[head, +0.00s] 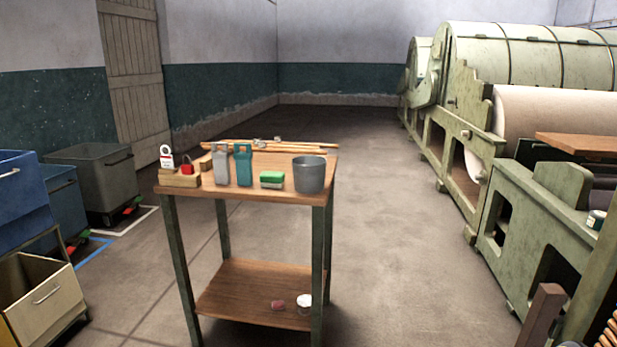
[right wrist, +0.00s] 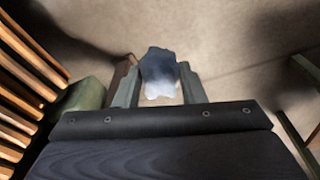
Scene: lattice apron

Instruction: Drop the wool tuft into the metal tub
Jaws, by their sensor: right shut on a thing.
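The metal tub (head: 309,177) is a grey, open-topped bucket. It stands upright at the right front corner of the wooden table's top in the head view. In the right wrist view my right gripper (right wrist: 160,88) is shut on the wool tuft (right wrist: 160,72), a soft lump, grey-blue at one end and white at the other. The tuft sits between the two fingers, with blurred floor beyond it. Neither gripper shows in the head view, so the tuft's distance from the tub cannot be seen. My left gripper is in no view. The tub's inside is mostly hidden.
The table (head: 262,184) also holds a green sponge-like block (head: 272,180), a teal holder (head: 243,165), a grey holder (head: 220,165), a red padlock (head: 187,166) and wooden rods (head: 270,145). Green machinery (head: 530,230) lines the right. Carts stand left. Floor between table and machinery is clear.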

